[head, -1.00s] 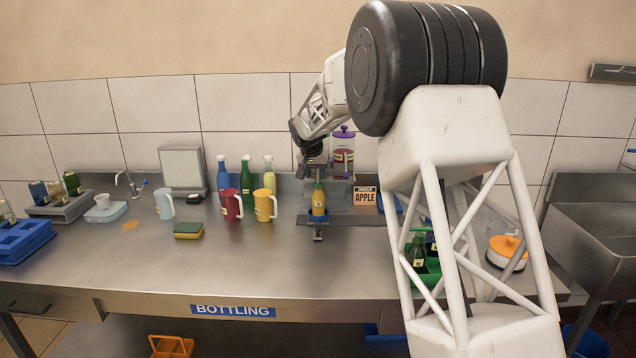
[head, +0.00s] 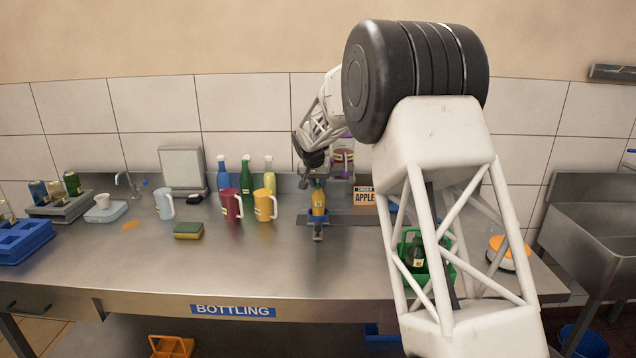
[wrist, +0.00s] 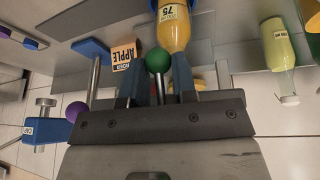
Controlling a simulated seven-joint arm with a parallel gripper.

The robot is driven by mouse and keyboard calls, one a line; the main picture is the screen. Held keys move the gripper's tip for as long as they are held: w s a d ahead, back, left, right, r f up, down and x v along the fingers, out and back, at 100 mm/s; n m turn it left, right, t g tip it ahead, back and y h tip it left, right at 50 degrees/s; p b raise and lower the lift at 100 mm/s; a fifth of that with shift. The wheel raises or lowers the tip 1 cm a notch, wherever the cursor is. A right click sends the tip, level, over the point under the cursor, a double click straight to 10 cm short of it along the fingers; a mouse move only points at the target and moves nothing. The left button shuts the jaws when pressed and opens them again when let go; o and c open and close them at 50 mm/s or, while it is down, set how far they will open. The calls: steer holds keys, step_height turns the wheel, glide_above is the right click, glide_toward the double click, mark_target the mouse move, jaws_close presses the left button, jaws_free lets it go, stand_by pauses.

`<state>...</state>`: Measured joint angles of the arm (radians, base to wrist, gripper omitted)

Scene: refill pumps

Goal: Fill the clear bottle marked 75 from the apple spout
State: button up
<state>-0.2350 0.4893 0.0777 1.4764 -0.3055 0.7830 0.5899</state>
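The clear bottle marked 75 (wrist: 174,30) holds amber-yellow liquid. In the head view it stands upright (head: 318,201) on a small blue-edged stand left of the orange APPLE sign (head: 365,198). The sign also shows in the wrist view (wrist: 125,54). My gripper (wrist: 158,75) is just above the bottle, its two blue fingers apart. A green ball knob (wrist: 157,60) is between the fingers; whether they touch it is unclear. The spout itself is hard to make out behind my gripper (head: 313,163).
A container with dark red contents (head: 343,157) stands behind my gripper. Blue, green and yellow bottles (head: 246,175), mugs (head: 265,205) and a sponge (head: 188,230) are to the left. A green carrier (head: 437,270) is partly behind my arm.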

jaws_close()
steer(key=shift+r, duration=2.45)
steer(key=o, duration=0.5)
jaws_free()
steer(key=shift+o, duration=0.5)
steer(key=v, duration=0.7)
steer(key=shift+r, duration=0.35)
steer(key=shift+s, duration=0.15)
